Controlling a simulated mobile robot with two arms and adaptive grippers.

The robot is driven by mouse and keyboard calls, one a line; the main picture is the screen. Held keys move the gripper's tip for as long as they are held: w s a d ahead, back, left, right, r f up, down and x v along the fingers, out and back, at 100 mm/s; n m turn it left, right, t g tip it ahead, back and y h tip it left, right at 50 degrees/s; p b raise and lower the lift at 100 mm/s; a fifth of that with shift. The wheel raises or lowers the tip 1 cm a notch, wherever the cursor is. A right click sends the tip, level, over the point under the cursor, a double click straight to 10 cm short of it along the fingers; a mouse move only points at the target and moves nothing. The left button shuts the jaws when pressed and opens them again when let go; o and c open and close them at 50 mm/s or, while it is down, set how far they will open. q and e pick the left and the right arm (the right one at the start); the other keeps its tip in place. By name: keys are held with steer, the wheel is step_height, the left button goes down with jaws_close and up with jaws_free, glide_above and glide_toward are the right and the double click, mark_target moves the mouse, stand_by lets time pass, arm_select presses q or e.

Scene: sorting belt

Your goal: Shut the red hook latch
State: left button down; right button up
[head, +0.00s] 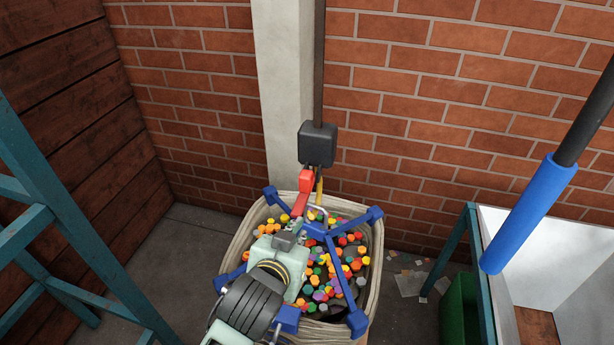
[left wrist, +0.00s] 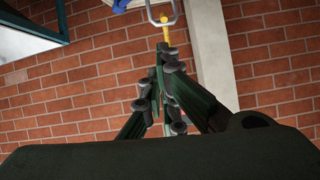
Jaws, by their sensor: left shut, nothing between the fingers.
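The red hook latch (head: 304,188) hangs below a black box (head: 317,144) on a dark pole. Its red arm slants down to the left, with a yellow part (head: 319,190) and a thin grey loop (head: 319,212) beside it. In the left wrist view, the grey loop (left wrist: 163,20) and yellow part (left wrist: 166,38) show at the top. My left gripper (left wrist: 163,62) is shut and empty, its tips just below the yellow part in that view. Whether they touch is unclear. My right gripper is not in view.
A round bin (head: 374,250) full of coloured caps stands under the latch, with a blue frame (head: 326,232) over it. A teal ladder-like frame (head: 66,235) is at left. A blue-sleeved pole (head: 530,213) and white trough (head: 530,265) are at right. A brick wall closes the back.

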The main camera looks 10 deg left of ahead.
arm_select(q)
step_height(320, 180, up, 13)
steer(key=s+n+t+p, duration=0.1)
steer(key=t, duration=0.1)
steer(key=shift+s+a+r, duration=0.15)
steer(key=shift+s+r, duration=0.05)
steer(key=shift+w, duration=0.1)
steer(key=p, duration=0.3)
glide_above(307, 189)
steer(key=s, duration=0.3)
step_height(307, 189, down, 3)
steer(key=f, duration=0.2)
steer(key=shift+d+f, duration=0.3)
steer(key=shift+s+f, duration=0.15)
steer(key=shift+f, duration=0.45)
